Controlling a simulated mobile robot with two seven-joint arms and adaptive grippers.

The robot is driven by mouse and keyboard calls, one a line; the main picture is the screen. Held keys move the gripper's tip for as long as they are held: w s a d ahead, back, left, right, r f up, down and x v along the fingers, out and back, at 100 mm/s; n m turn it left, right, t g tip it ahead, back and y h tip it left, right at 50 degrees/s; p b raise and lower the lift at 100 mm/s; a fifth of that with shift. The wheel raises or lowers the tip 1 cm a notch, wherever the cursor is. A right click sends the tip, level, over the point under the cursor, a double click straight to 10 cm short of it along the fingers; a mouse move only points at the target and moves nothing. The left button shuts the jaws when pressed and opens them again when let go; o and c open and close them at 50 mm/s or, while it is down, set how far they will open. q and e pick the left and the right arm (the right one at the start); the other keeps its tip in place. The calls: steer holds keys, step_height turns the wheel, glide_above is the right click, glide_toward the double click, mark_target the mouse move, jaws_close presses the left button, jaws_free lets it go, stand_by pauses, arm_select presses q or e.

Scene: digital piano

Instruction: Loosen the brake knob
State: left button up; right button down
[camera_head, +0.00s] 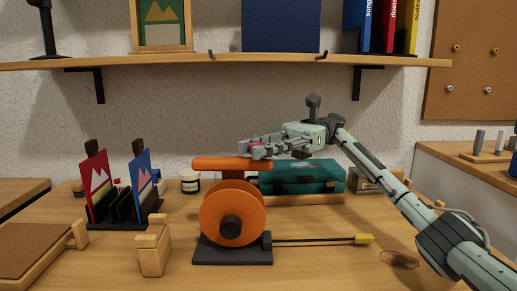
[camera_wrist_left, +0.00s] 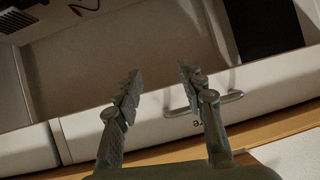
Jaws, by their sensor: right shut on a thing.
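An orange wheel (camera_head: 226,210) with a dark hub (camera_head: 230,228) stands on a black base (camera_head: 232,254) in the head view. An orange bar (camera_head: 222,163) lies level above it. My right gripper (camera_head: 252,149) is just above the bar's right end, its fingers pointing left. It is shut on a small red piece (camera_head: 258,152), which looks like the brake knob and is mostly hidden by the fingers. My left gripper (camera_wrist_left: 160,80) shows only in the left wrist view. Its fingers are apart with nothing between them.
A thin rod (camera_head: 310,240) with a yellow tip (camera_head: 364,239) runs right from the base. A teal case (camera_head: 305,176) lies behind. A wooden block (camera_head: 153,250) stands at left. In the left wrist view, a handle (camera_wrist_left: 232,97) is on a pale drawer front near the left fingers.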

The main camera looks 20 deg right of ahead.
steer(key=c, duration=1.2)
jaws_free()
steer(key=shift+o, duration=0.2)
steer(key=shift+d, duration=0.1)
steer(key=v, duration=0.7)
steer(key=shift+w+d, duration=0.1)
steer(key=shift+d, duration=0.05)
steer(key=shift+c, duration=0.3)
